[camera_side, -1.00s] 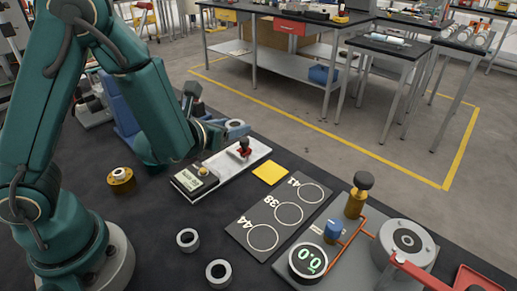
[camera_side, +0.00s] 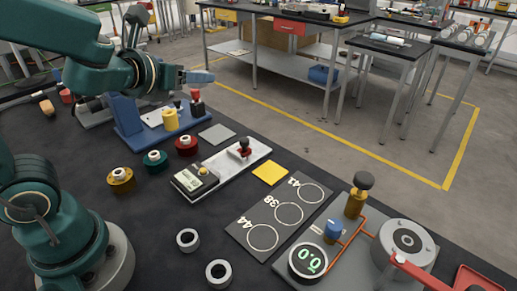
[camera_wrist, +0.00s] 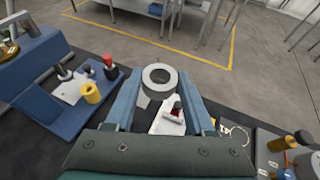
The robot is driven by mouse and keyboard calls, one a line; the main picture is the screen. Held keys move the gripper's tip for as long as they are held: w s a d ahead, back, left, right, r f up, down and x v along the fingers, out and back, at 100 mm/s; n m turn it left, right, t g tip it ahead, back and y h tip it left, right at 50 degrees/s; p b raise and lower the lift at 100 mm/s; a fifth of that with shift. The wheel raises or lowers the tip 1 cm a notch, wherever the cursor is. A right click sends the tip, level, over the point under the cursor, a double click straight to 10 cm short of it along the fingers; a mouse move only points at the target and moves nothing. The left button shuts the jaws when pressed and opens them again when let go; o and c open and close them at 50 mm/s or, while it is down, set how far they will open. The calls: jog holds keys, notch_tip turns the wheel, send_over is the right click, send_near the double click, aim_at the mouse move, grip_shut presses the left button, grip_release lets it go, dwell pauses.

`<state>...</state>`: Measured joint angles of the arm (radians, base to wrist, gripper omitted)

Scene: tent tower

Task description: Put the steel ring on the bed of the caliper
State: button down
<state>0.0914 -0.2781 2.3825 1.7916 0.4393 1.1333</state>
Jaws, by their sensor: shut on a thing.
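The caliper (camera_side: 222,168) lies on the dark bench in the side view, with a pale bed, a black display block at its near end and a red and black knob on it. Part of its white bed (camera_wrist: 164,120) also shows in the wrist view, beyond and below my fingers. My gripper (camera_side: 197,77) is up in the air, behind and left of the caliper. In the wrist view a grey steel ring (camera_wrist: 160,73) sits between the blue fingertips, which are shut on it. In the side view the held ring is hard to make out.
Two loose rings (camera_side: 188,239) (camera_side: 218,272) lie at the front. A mat with circles (camera_side: 265,215), a yellow pad (camera_side: 270,173) and a gauge plate (camera_side: 342,240) stand right of the caliper. A blue stand (camera_side: 128,118) and several coloured knobs stand left.

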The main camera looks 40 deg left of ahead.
jog(key=shift+s+d+m+t+h, duration=0.5)
jog(key=shift+s+d+m+h, duration=0.85)
jog(key=shift+d+m+h, duration=1.55)
jog(key=w+d+r+m+g+h, duration=0.2)
jog(key=w+d+r+m+h, duration=0.2)
jog(key=r+h, duration=0.15)
jog(key=w+d+f+m+g+h, duration=0.1)
jog(key=d+f+m+g+h, duration=0.2)
jog(key=d, duration=0.7)
jog(key=w+d+f+m+g+h, duration=0.1)
jog(key=d+f+m+g+h, duration=0.25)
jog(key=d, duration=0.65)
jog(key=s+d+f+m+g, duration=0.2)
jog(key=s+d+f, duration=0.3)
jog(key=d, duration=0.2)
jog(key=s+d+f+m+g, duration=0.2)
jog(key=s+d+f, duration=0.3)
jog(key=d, duration=0.3)
jog(key=s+d+f+m+g, duration=0.2)
jog(key=s+d+f, duration=0.3)
jog(key=d, duration=0.3)
jog(key=shift+s+d+f+m+g+h, duration=0.1)
jog(key=shift+s+f+m+g+h, duration=0.05)
jog(key=shift+s+m, duration=0.25)
jog(key=shift+s+d+f+m+g+h, duration=0.15)
jog(key=shift+s+m, duration=0.1)
jog(key=shift+s, duration=0.2)
jog(key=shift+s+f, duration=0.15)
jog(key=shift+d+f, duration=0.1)
jog(key=shift+f, duration=1.9)
